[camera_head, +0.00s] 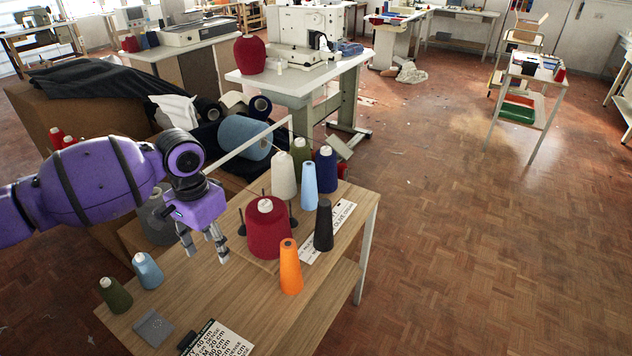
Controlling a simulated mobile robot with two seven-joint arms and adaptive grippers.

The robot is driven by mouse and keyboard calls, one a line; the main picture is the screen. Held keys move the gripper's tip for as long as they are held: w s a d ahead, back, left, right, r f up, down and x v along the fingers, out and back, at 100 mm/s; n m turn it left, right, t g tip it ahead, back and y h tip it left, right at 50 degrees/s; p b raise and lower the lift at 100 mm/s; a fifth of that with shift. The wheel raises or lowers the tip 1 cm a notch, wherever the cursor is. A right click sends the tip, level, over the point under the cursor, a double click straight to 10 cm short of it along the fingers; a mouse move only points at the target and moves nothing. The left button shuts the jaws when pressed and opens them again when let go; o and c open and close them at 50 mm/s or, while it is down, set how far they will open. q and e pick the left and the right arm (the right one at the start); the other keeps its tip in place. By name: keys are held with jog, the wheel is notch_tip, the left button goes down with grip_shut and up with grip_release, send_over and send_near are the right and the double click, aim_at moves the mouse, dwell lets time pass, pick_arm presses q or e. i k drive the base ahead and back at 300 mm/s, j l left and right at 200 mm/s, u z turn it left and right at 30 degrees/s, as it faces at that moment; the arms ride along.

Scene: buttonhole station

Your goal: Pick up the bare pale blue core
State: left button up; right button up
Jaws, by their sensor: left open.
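The bare pale blue core (309,187) is a slim cone standing upright near the back right of the wooden table (200,290). It stands between a cream spool (284,176) and a navy spool (326,171), with a black core (323,226) in front of it. My left gripper (207,255) is open and empty, pointing down above the table. It is to the left of the core, with the large red spool (267,230) between them. My right gripper is not in view.
An orange core (290,268) stands near the table's right edge. A light blue wound spool (147,270) and a green spool (115,294) stand at the left. A printed card (217,340) and a grey square (154,328) lie at the front. The middle front is clear.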

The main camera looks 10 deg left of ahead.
aim_at(309, 196)
jog(key=i+l, duration=0.25)
jog(key=i, duration=0.15)
jog(key=i+l, duration=0.25)
jog(key=i, duration=0.2)
jog(key=i+l, duration=0.25)
jog(key=i, duration=0.15)
